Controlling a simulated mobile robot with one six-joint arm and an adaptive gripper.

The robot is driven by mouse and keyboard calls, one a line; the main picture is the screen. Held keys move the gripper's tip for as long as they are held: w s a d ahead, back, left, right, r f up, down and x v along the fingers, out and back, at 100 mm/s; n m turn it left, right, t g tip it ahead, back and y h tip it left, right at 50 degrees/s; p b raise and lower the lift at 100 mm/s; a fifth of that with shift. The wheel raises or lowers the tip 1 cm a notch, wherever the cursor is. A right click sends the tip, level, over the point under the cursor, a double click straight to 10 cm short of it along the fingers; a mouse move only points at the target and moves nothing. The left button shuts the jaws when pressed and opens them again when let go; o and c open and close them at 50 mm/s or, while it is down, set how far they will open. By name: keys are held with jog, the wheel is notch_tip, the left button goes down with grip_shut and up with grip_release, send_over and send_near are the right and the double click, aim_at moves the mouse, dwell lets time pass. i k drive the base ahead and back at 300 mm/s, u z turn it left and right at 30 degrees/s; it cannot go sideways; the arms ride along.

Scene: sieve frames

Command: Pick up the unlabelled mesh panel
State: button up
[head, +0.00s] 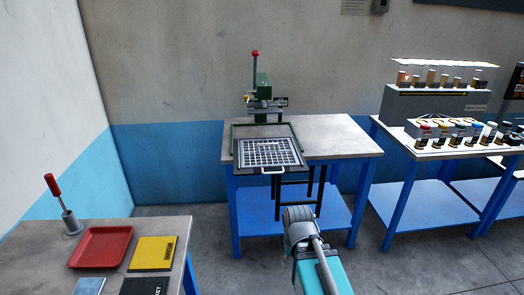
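A square mesh panel (270,153) with a dark grid over a pale ground lies in a dark frame at the front of the middle table. I can make out no label on it. A pale handle (272,170) sticks out at the front edge of that frame. My arm reaches up from the bottom of the picture, with its grey joint in front of the middle table, below and right of the panel and apart from it in the picture. The fingers of my gripper cannot be made out.
A green press (262,92) with a red-knobbed lever stands behind the panel. The near-left table (60,250) holds a red tray (101,247), a yellow plate (153,253), darker plates and a red-handled tool (70,221). The middle table's right side is clear.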

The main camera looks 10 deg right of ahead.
aim_at(296, 163)
jog(key=i, duration=1.5)
jog(key=z, duration=0.05)
